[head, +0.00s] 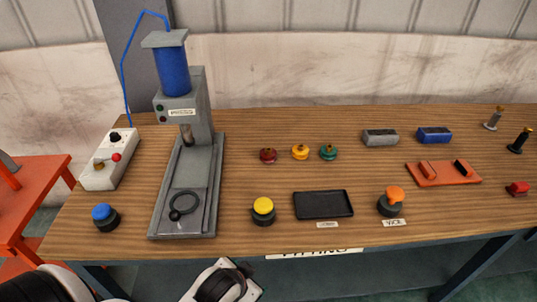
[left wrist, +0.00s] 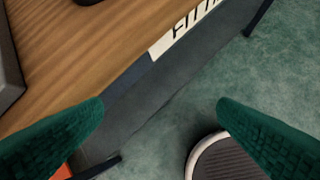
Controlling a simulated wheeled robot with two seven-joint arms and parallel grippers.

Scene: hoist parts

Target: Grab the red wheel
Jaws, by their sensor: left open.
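A small red wheel (head: 268,155) lies on the wooden table (head: 240,190) in the head view, left of a yellow wheel (head: 300,152) and a green wheel (head: 328,152). It stands apart from them, right of the grey press. My left arm shows at the bottom of the head view, in front of the table's front edge. In the left wrist view my left gripper (left wrist: 160,120) is open, with its two green fingers wide apart and nothing between them. Below it are the table edge and the floor. The red wheel is out of the left wrist view. My right gripper is in neither view.
A grey press (head: 186,150) with a blue cylinder stands left of the wheels. A yellow button (head: 263,211), a black tray (head: 323,204) and an orange-topped button (head: 391,201) line the front. A red fixture (head: 443,173) lies right. Table between wheels and tray is clear.

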